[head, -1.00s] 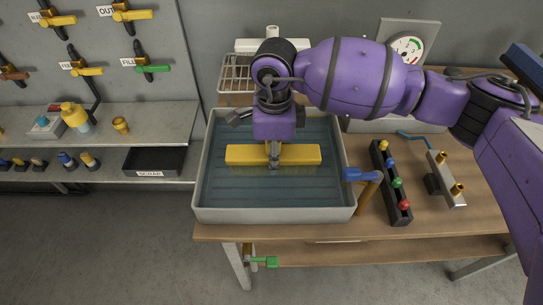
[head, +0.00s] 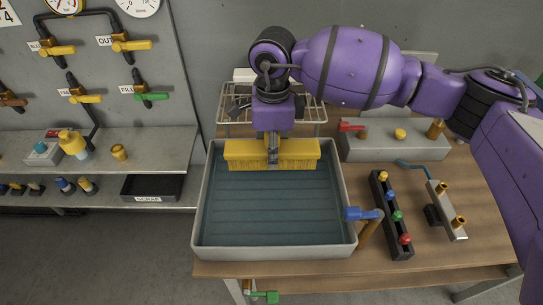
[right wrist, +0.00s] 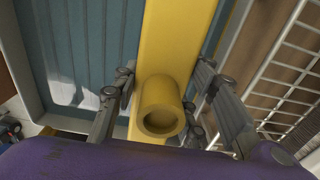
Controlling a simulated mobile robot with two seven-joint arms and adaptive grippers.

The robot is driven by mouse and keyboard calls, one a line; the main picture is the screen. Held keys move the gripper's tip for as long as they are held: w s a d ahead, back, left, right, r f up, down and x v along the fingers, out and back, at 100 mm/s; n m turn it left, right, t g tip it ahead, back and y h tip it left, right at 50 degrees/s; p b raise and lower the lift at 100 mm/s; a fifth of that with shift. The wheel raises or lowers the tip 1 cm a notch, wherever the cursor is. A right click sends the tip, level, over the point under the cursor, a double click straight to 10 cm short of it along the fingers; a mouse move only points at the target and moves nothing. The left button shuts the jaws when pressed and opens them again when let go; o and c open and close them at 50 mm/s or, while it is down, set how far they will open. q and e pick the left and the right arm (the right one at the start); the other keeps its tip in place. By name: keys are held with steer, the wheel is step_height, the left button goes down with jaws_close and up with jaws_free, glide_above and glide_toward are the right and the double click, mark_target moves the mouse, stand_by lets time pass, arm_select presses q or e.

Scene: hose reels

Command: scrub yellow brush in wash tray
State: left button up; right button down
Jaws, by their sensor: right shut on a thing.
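The yellow brush (head: 243,149) is a long block with bristles facing down. In the head view it spans the far end of the grey wash tray (head: 202,215) and overlaps its far rim. Its bristles show in full over the water; their exact height above it is hard to judge. My right gripper (head: 272,152) is shut on the brush at its middle. In the right wrist view the brush (right wrist: 178,40) runs between the fingers, with its round hollow stub between them. My left gripper is not in view.
A wire rack (head: 310,115) stands just behind the tray. A blue-handled tap (head: 365,215) is at the tray's right rim. Further right are a black strip with coloured knobs (head: 391,215) and a metal bracket (head: 446,208). The near part of the tray is clear.

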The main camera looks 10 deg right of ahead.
steer(key=shift+w+r+p, duration=0.25)
steer(key=shift+r+p, duration=0.1)
steer(key=shift+r, duration=0.85)
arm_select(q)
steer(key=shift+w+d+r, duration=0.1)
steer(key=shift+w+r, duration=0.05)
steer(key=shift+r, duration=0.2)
arm_select(e)
steer(key=shift+s, duration=0.1)
step_height(320, 180, up, 4)
steer(key=shift+r+p, duration=0.15)
steer(key=shift+p, duration=0.7)
steer(key=shift+r+p, duration=1.15)
steer(key=shift+r, duration=2.7)
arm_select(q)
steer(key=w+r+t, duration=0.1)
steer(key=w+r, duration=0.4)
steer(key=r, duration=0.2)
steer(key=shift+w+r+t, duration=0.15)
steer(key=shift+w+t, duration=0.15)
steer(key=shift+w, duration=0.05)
arm_select(e)
steer(key=shift+f, duration=0.1)
